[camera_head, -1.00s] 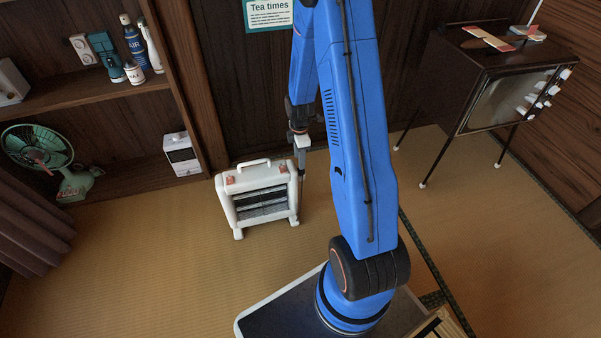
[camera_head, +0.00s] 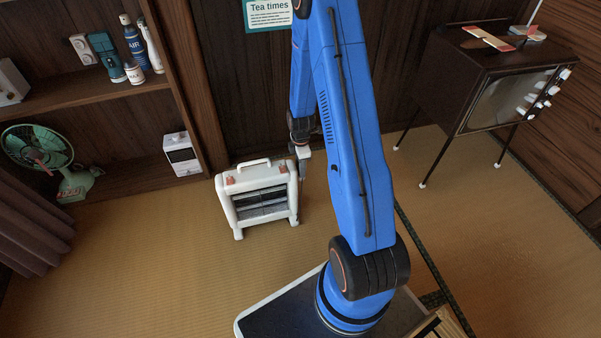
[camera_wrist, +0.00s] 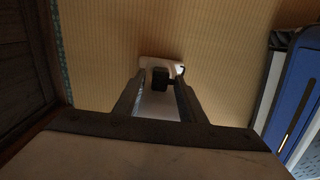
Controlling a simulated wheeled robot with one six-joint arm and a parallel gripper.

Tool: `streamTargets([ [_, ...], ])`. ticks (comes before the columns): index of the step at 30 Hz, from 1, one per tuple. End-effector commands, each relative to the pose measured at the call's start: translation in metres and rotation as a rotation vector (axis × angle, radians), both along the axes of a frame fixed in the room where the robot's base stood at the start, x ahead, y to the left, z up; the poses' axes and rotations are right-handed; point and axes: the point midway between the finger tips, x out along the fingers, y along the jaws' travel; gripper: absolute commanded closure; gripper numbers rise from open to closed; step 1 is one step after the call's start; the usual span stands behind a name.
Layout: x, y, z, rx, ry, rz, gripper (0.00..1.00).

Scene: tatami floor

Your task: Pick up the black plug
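The black plug (camera_wrist: 161,76) shows in the wrist view as a small dark block. It sits against a white piece (camera_wrist: 147,63) above the tatami floor. My gripper (camera_wrist: 164,86) is open, with one dark finger on each side of the plug; I cannot tell if either touches it. In the head view my gripper (camera_head: 302,168) points down beside the right edge of the white heater (camera_head: 229,203). The plug is hidden in the head view.
A dark television on thin legs (camera_head: 497,85) stands at the right. Shelves with bottles (camera_head: 134,45) and a green fan (camera_head: 45,155) are at the left. A wooden wall (camera_head: 245,90) is close behind the heater. The tatami floor (camera_head: 160,260) in front is clear.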

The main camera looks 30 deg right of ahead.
Motion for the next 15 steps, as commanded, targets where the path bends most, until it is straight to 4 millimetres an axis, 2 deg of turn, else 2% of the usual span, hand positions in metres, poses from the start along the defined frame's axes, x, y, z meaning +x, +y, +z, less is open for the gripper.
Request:
streamTargets([
  [1,0.0,0.0,0.0,0.0,0.0,0.0,0.77],
  [4,0.0,0.0,0.0001,0.0,0.0,0.0,1.0],
  [15,0.0002,-0.0001,0.0033,0.0,0.0,0.0,1.0],
])
